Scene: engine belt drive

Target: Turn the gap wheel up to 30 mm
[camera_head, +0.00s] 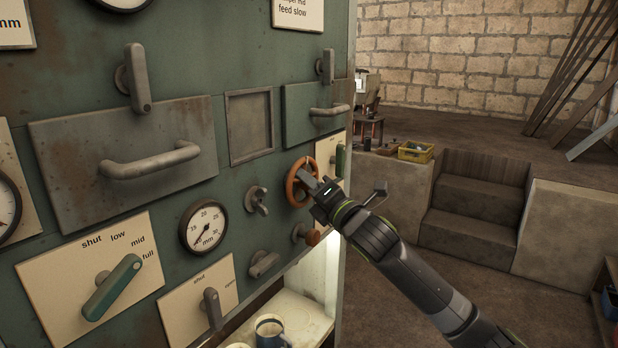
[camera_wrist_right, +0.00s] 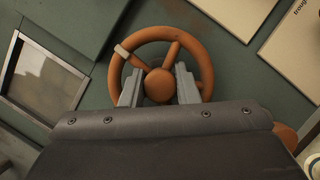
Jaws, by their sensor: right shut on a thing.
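The gap wheel (camera_head: 290,187) is an orange-brown handwheel on the green machine panel. It fills the middle of the right wrist view (camera_wrist_right: 115,72), with spokes, a round hub and a pale band at the rim's upper left. My right gripper (camera_head: 310,182) is at the wheel; its two grey fingers (camera_wrist_right: 158,84) stand on either side of the hub, shut on the wheel. The round mm gauge (camera_head: 203,226), left of the wheel, has marks including 15, 20 and 30. Its dark needle seems to point to the lower left; an exact reading is hard to tell. My left gripper is out of view.
A wing-shaped knob (camera_head: 257,199) sits left of the wheel, and an orange knob (camera_head: 312,236) just below it. A green lever (camera_head: 340,160) on a pale plate is close on the right. A lit recess below holds a mug (camera_head: 270,331). Open floor lies to the right.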

